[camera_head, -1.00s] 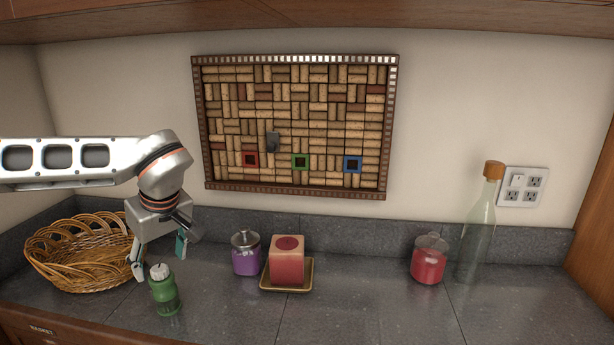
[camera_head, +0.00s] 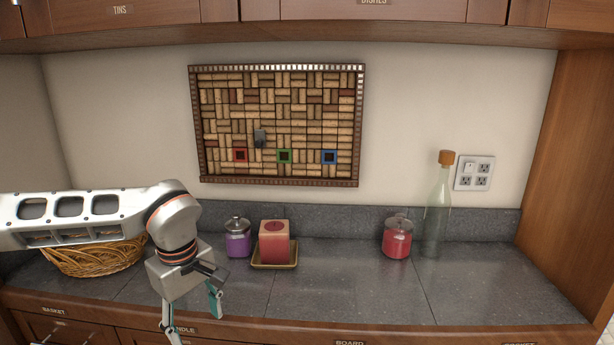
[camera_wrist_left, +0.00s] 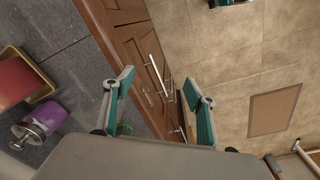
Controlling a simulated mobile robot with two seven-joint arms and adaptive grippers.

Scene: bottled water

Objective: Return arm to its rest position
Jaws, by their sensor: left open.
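My left arm (camera_head: 75,215) comes in from the left in the head view. Its gripper (camera_head: 193,318) hangs over the counter's front edge with the fingers pointing down. In the left wrist view the two teal-lined fingers of the gripper (camera_wrist_left: 160,82) are spread apart with nothing between them. My right gripper is in neither view.
A wicker basket (camera_head: 95,262) stands behind my arm. A purple jar (camera_head: 237,244), a red candle (camera_head: 274,240) on a tray (camera_head: 274,265), a red jar (camera_head: 397,241) and a glass bottle (camera_head: 436,215) line the back. The counter's front right (camera_head: 480,300) is clear.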

